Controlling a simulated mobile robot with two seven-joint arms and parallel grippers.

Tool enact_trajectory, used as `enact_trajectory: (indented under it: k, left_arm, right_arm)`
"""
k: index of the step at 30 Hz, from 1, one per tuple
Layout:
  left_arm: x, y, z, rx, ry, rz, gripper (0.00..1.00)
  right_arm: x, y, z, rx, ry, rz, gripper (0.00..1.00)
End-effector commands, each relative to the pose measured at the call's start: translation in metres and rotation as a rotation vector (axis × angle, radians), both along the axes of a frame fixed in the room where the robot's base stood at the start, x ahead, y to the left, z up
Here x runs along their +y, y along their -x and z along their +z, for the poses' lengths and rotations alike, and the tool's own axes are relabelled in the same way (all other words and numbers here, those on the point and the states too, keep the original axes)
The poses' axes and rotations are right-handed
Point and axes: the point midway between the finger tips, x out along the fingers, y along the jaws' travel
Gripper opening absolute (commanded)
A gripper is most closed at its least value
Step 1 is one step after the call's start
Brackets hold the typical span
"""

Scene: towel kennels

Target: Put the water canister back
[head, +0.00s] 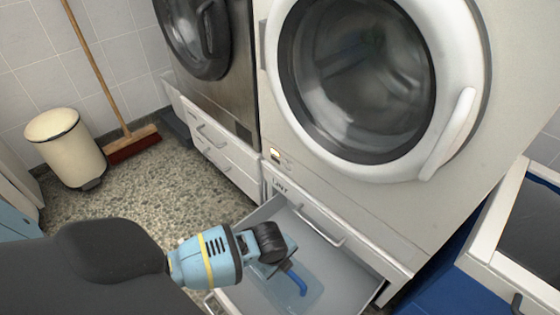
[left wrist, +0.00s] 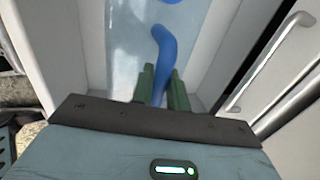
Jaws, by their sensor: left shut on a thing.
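The water canister (head: 312,292) is a clear, pale blue container with a bright blue handle (head: 297,283). It shows inside the outline of the open drawer (head: 330,262) under the large white machine; I cannot tell whether it rests on the drawer floor. My left gripper (head: 285,268) reaches over the drawer's left side and is shut on the blue handle. In the left wrist view the green fingers (left wrist: 162,88) stand on both sides of the handle (left wrist: 164,52), with the clear canister (left wrist: 124,50) beyond. My right gripper is not in view.
The white machine (head: 460,150) rises behind the drawer, with a bar handle (head: 320,228) by the drawer. A darker machine (head: 235,90) stands left of it. A cream bin (head: 65,148) and a broom (head: 130,143) are at the left. The speckled floor (head: 170,190) between is clear.

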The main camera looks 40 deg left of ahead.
Motion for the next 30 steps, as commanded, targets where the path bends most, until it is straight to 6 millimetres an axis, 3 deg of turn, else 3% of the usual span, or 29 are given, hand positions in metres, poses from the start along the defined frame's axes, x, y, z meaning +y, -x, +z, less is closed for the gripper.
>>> enact_trajectory:
  k: [12, 22, 30]
  left_arm:
    - [0.002, -0.004, -0.001, -0.009, 0.0, -0.013, 0.0]
    - [0.002, -0.003, -0.047, -0.004, 0.0, -0.011, 0.0]
    - [0.002, -0.004, -0.053, -0.008, -0.001, -0.012, 0.0]
  right_arm:
    - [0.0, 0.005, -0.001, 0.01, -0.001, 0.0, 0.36]
    - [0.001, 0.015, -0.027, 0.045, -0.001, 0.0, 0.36]
    - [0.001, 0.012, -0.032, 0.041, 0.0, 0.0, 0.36]
